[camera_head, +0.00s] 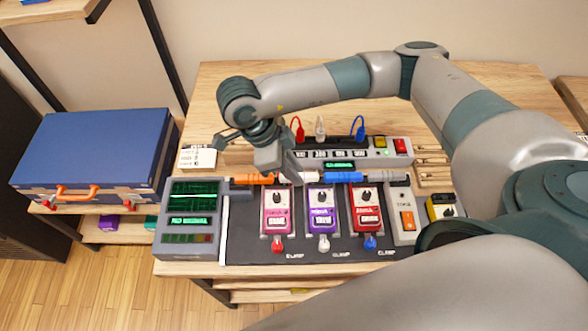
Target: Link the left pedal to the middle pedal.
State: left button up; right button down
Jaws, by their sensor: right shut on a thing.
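Three pedals stand in a row on a dark board: the pink left pedal (277,212), the purple middle pedal (322,209) and the red right pedal (367,208). An orange bar (252,180) and a blue bar (344,177), each with pale ends, lie in line behind the pedals. My right gripper (284,172) points down behind the left pedal, at the right end of the orange bar. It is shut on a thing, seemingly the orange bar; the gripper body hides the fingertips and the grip. My left gripper is not in view.
A grey power strip (382,159) with red, white and blue upright plugs stands behind the bars. A grey unit with green screens (190,218) is at the left, a grey pedal (403,215) and a yellow one (440,207) at the right. A blue case (95,152) stands beside the table.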

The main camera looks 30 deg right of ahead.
jog(key=shift+f+b, duration=0.1)
jog(key=shift+b, duration=0.35)
dwell(0.4)
dwell(0.3)
jog(key=c, duration=1.2)
grip_release()
jog(key=shift+r+p, duration=1.85)
jog(key=shift+r, duration=1.7)
